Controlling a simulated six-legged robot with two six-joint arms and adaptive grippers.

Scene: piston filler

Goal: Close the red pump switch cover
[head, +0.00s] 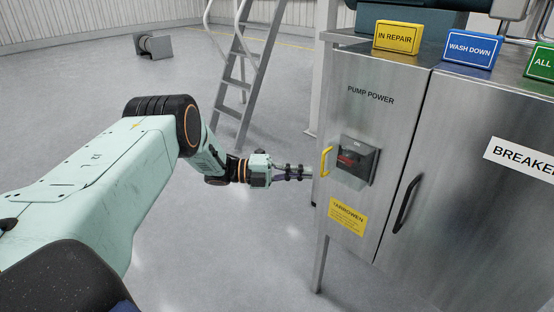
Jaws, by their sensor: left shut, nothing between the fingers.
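The pump switch (347,160) is a red part in a dark grey box (366,160) on the front of a steel cabinet, below the label "PUMP POWER". I cannot clearly tell the cover from the box or how far it stands open. A yellow loop-shaped handle (325,161) stands out just left of the box. My left gripper (307,172) is shut and empty, reaching right, just left of and slightly below the yellow handle. I cannot tell whether it touches the cabinet edge. My right gripper is not in view.
Yellow, blue and green signs stand on top. A metal ladder (243,75) stands behind my left arm. A grey object (153,45) lies farther back. The floor at left is clear.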

